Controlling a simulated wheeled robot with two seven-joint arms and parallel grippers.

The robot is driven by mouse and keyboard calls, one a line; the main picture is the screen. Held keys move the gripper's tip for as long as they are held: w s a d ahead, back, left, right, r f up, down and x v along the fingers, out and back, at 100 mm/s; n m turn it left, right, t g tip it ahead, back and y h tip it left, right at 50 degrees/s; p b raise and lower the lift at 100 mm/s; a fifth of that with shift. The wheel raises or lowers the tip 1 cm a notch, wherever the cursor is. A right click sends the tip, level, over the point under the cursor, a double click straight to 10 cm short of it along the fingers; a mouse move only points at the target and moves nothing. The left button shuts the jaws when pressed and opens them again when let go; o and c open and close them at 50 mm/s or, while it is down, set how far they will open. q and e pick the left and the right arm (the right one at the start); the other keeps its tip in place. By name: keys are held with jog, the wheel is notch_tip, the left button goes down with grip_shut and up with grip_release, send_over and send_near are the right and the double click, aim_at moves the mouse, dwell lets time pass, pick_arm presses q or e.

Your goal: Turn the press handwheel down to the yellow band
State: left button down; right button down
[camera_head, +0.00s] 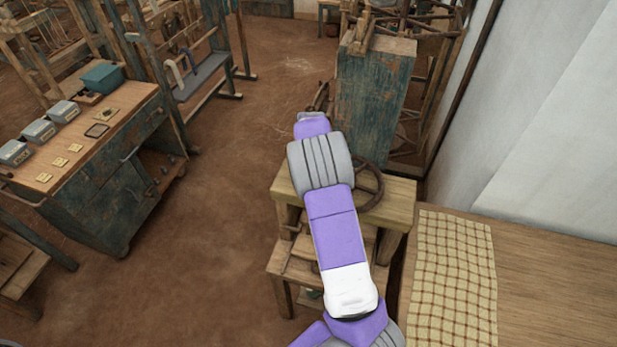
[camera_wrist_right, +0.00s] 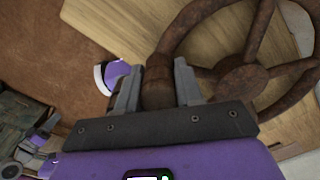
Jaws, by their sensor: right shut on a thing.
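The brown press handwheel (camera_head: 371,186) sits over the pale wooden top of the press (camera_head: 398,195) in the head view, partly hidden behind my right arm. In the right wrist view its rusty rim, spokes and hub (camera_wrist_right: 241,82) fill the upper right. My right gripper (camera_wrist_right: 157,90) is shut on the upright brown handle (camera_wrist_right: 157,72) at the wheel's rim, with one finger on each side. My arm hides this gripper in the head view. I cannot make out a yellow band in either view. My left gripper is not in view.
A bench (camera_head: 138,110) with grey boxes and a teal bin stands at left. A worn blue-green cabinet (camera_head: 372,95) stands behind the press. A table (camera_head: 545,285) with a checked cloth (camera_head: 455,270) is at right, by the white wall. Earthen floor is clear between bench and press.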

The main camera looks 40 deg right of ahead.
jog(key=shift+d, duration=0.1)
jog(key=c, duration=0.7)
grip_release()
jog(key=shift+c, duration=0.2)
notch_tip(320, 180, up, 8)
jog(key=shift+f, duration=0.15)
